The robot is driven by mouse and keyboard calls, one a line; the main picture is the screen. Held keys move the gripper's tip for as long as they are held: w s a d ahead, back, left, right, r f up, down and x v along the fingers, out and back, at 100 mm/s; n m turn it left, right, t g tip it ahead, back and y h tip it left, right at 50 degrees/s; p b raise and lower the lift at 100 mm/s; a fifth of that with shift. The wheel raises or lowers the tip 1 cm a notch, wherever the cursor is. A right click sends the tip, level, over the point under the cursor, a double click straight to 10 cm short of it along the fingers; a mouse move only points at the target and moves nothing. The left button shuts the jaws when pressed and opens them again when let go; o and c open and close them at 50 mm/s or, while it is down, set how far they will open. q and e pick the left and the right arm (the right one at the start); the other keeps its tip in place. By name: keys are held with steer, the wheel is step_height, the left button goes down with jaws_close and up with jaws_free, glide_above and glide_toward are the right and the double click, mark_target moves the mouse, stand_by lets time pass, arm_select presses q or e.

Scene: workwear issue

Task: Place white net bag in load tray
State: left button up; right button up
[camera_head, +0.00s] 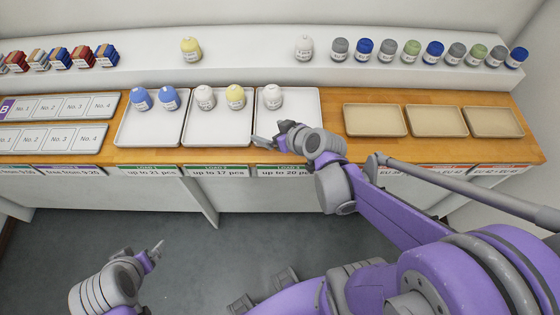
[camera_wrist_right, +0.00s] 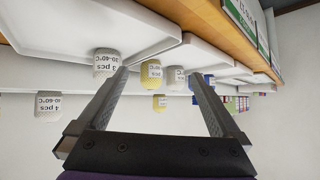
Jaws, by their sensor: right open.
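A white net bag (camera_head: 272,96) stands in the right one of three white load trays (camera_head: 310,103). Another white bag (camera_head: 205,97) stands beside a yellow bag (camera_head: 235,96) in the middle load tray (camera_head: 190,136). A third white bag (camera_head: 304,47) stands on the raised back shelf. My right gripper (camera_head: 268,139) is open and empty over the front edge of the right tray, apart from its bag. In the right wrist view, a white bag labelled 3 pcs (camera_wrist_right: 107,64) appears by the left fingertip. My left gripper (camera_head: 155,252) hangs low in front of the counter; its opening is unclear.
The left load tray (camera_head: 130,132) holds two blue bags (camera_head: 155,98). Three empty tan trays (camera_head: 375,120) lie at right. Several grey, blue and green bags (camera_head: 410,50) line the shelf's right; a yellow bag (camera_head: 191,49) stands left of centre. Numbered grey boards (camera_head: 55,138) lie at left.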

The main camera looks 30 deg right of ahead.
steer(key=s+a+g+h, duration=0.1)
steer(key=s+a+g, duration=0.1)
steer(key=s, duration=0.5)
steer(key=s+a+g, duration=0.2)
steer(key=s+a, duration=0.2)
steer(key=s, duration=0.2)
steer(key=shift+s+m+g+h, duration=0.4)
